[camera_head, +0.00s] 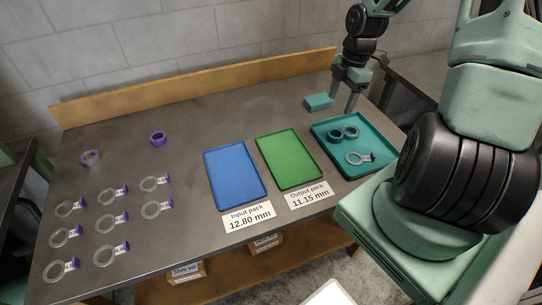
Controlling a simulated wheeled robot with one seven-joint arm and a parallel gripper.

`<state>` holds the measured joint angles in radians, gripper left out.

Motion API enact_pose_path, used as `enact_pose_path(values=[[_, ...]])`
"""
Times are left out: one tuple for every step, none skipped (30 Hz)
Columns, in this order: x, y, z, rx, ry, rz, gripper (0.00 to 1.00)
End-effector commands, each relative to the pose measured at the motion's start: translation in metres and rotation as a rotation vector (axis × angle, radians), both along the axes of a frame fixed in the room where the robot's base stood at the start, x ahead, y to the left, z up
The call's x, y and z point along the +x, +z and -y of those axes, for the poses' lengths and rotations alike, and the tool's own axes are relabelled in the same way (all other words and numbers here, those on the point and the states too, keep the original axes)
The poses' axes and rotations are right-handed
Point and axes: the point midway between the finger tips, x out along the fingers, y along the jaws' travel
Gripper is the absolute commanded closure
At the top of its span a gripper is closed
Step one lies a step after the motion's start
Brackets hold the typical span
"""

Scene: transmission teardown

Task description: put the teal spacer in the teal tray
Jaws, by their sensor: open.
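The teal tray (322,129) lies at the right of the grey table. Inside it are two dark teal rings (335,136), side by side, and a pale flat ring (353,158) with a purple-marked tag. A small teal block (318,102) lies on the table just behind the tray; I cannot tell whether the block or a ring is the teal spacer. My gripper (343,101) points down, open, with nothing visible between its fingers. It is by the tray's back edge, right of the teal block. Its height above the table is hard to tell.
A blue tray (235,175) and a green tray (287,160) lie empty, with labels in front. A wooden board (200,87) edges the back. The table's middle back is clear.

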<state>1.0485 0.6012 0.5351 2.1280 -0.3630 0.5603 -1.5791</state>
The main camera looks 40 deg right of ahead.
Motion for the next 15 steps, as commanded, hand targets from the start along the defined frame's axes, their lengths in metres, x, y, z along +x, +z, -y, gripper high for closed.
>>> enact_pose_path(values=[[0.008,0.008,-0.023,-0.008,0.0,-0.007,0.34],[0.011,0.013,-0.037,-0.013,-0.012,-0.014,0.34],[0.015,0.019,-0.059,-0.02,-0.031,-0.025,0.34],[0.017,0.025,-0.076,-0.025,-0.049,-0.031,0.34],[0.018,0.03,-0.095,-0.031,-0.067,-0.039,0.34],[0.018,0.037,-0.119,-0.039,-0.094,-0.046,0.34],[0.017,0.042,-0.137,-0.045,-0.114,-0.051,0.34],[0.015,0.047,-0.154,-0.051,-0.135,-0.054,0.34],[0.012,0.054,-0.177,-0.058,-0.164,-0.058,0.34],[0.008,0.058,-0.193,-0.064,-0.185,-0.06,0.34],[0.003,0.063,-0.21,-0.068,-0.207,-0.062,0.34],[-0.005,0.069,-0.231,-0.074,-0.235,-0.063,0.34],[-0.011,0.073,-0.246,-0.078,-0.257,-0.064,0.34],[-0.019,0.077,-0.261,-0.081,-0.279,-0.064,0.34],[-0.029,0.082,-0.28,-0.085,-0.309,-0.063,0.34]])
